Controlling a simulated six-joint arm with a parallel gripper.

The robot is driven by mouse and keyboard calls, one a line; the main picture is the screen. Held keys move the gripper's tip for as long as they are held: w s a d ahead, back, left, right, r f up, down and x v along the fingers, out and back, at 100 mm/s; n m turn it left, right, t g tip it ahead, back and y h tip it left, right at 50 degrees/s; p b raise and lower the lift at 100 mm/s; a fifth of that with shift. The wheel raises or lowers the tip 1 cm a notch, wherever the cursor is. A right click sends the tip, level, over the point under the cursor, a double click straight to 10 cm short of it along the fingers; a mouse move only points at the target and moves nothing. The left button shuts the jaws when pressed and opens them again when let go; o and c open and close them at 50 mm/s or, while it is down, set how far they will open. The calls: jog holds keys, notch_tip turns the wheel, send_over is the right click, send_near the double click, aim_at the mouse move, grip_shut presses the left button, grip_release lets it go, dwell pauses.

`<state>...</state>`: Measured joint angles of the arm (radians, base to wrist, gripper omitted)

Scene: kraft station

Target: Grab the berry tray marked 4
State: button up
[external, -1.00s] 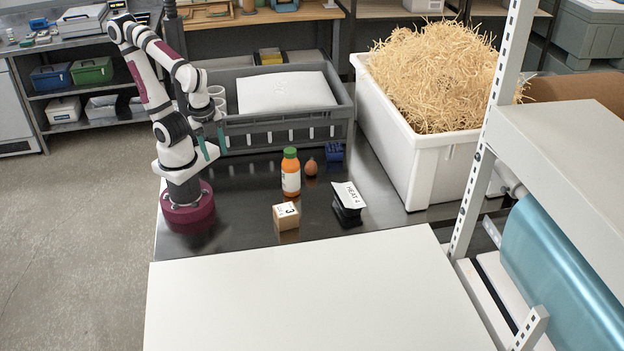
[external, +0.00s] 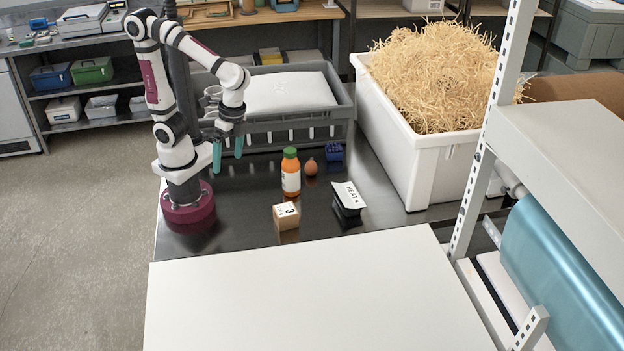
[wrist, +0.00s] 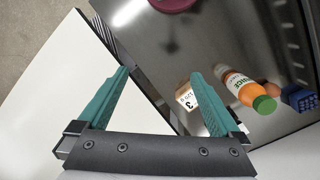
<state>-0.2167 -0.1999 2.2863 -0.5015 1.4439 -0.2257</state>
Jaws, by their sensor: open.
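A black tray (external: 349,212) with a white card reading what looks like "HEAT 4" stands on the dark table near the white board, in the external view. It is the only thing with a visible 4; I cannot make it out in the wrist view. A small blue open-sided basket (external: 334,152) stands behind the egg, with no legible mark; it also shows at the right of the wrist view (wrist: 300,98). My gripper (external: 228,152) is open and empty, with teal fingers pointing down, above the table left of these things. Its fingers (wrist: 160,78) are apart in the wrist view.
A box marked 3 (external: 286,217), an orange juice bottle (external: 291,176) and a brown egg (external: 311,167) stand between my gripper and the black tray. A grey crate (external: 347,115) and a white bin of straw (external: 425,172) stand behind. The white board (external: 300,290) is bare.

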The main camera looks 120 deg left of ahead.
jog(key=w+a+f+n+h, duration=0.1)
jog(key=w+a+n+h, duration=0.15)
jog(key=w+n, duration=0.35)
jog(key=n+t+h, duration=0.6)
jog(key=n+t, duration=0.1)
jog(key=n, duration=0.6)
send_over(349, 197)
jog(key=s+d, duration=0.5)
jog(key=d, duration=0.2)
notch_tip(349, 197, down, 10)
jog(key=a+f+n+t, duration=0.1)
jog(key=a+f+n, duration=0.1)
jog(key=a, duration=0.1)
jog(key=a+f+n+t, duration=0.2)
jog(key=a+f+n, duration=0.1)
jog(key=a, duration=0.1)
jog(key=a+f+n+t+y, duration=0.1)
jog(key=a+f+n, duration=0.1)
jog(key=a+n, duration=0.1)
jog(key=shift+a+f+t, duration=0.25)
jog(key=shift+a+t, duration=0.15)
jog(key=shift+a, duration=0.05)
jog(key=shift+w+a+f+n+t, duration=0.1)
jog(key=shift+f+n+t, duration=0.2)
jog(key=x, duration=0.7)
jog(key=c, duration=1.2)
